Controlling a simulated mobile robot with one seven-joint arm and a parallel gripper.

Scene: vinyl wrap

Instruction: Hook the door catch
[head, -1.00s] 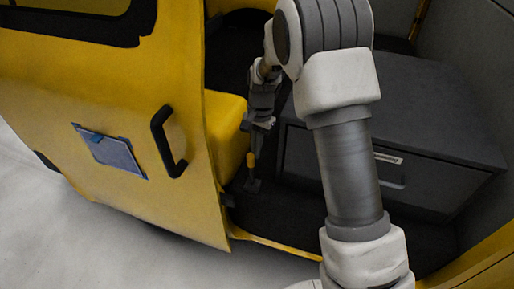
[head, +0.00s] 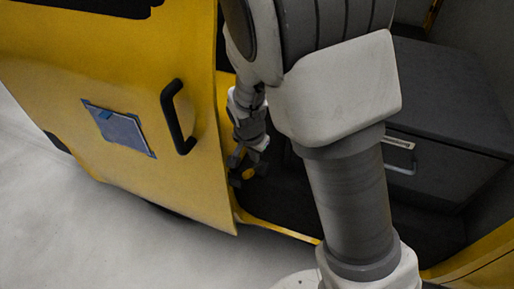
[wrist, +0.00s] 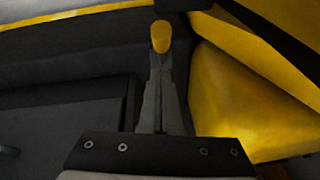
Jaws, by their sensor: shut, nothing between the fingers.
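The yellow door (head: 60,70) fills the left of the head view, with a black pull handle (head: 178,117) near its edge. My gripper (head: 240,174) is inside the doorway, just right of the door's edge, fingers shut and pointing down. A small yellow-tipped piece, perhaps the catch, shows at the fingertips. In the wrist view its yellow knob (wrist: 161,36) is just beyond my shut fingers (wrist: 160,68). I cannot tell whether they touch it. Nothing is held between the fingers. My arm hides part of the cabin.
A dark grey box with a drawer and a metal handle (head: 401,167) stands right of my arm. A yellow sill (head: 280,229) runs along the doorway's bottom. A paper pocket (head: 121,131) is on the door. In the wrist view, a yellow panel (wrist: 235,100) lies close on the right.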

